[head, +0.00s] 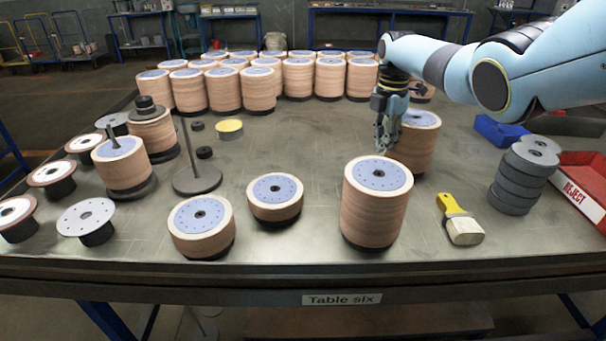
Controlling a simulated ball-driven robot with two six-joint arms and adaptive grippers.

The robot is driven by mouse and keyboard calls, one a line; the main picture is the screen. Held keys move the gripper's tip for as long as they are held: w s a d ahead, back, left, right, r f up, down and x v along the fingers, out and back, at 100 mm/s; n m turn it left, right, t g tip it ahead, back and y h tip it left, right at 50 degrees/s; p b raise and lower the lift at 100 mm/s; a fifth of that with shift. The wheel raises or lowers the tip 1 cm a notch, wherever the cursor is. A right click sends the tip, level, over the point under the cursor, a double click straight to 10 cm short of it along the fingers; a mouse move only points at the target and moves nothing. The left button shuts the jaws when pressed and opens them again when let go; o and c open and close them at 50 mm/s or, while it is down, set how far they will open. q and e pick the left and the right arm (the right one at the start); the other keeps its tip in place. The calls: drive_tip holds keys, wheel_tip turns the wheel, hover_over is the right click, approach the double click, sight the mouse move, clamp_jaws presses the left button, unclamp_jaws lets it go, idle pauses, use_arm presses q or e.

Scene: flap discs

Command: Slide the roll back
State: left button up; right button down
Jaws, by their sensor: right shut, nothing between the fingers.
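Tan rolls of stacked flap discs with blue-grey tops stand on the metal table. The roll nearest my right gripper (383,146) is a tall one (420,148) at the right of the middle. The gripper points down at this roll's left side, its fingers together and empty; I cannot tell whether they touch the roll. The fingers and wrist hide part of that roll's left edge. Another tall roll (376,208) stands nearer the front edge, with two shorter rolls (274,200) (201,228) to its left. Which roll is the task's is not clear. My left gripper is out of view.
Many rolls stand packed at the back (222,90). At the left are spindle stands (196,180) and flanged spools (86,218). At the right are a brush (461,224), grey discs (519,182), a blue box (500,130) and a red reject bin (582,186). The table's middle is clear.

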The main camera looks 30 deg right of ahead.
drive_tip(key=shift+r, duration=0.1)
drive_tip(key=shift+d, duration=0.1)
drive_tip(key=a+r+p, duration=0.3)
drive_tip(key=a+r, duration=0.1)
drive_tip(key=r, duration=0.6)
drive_tip(key=shift+f, duration=0.1)
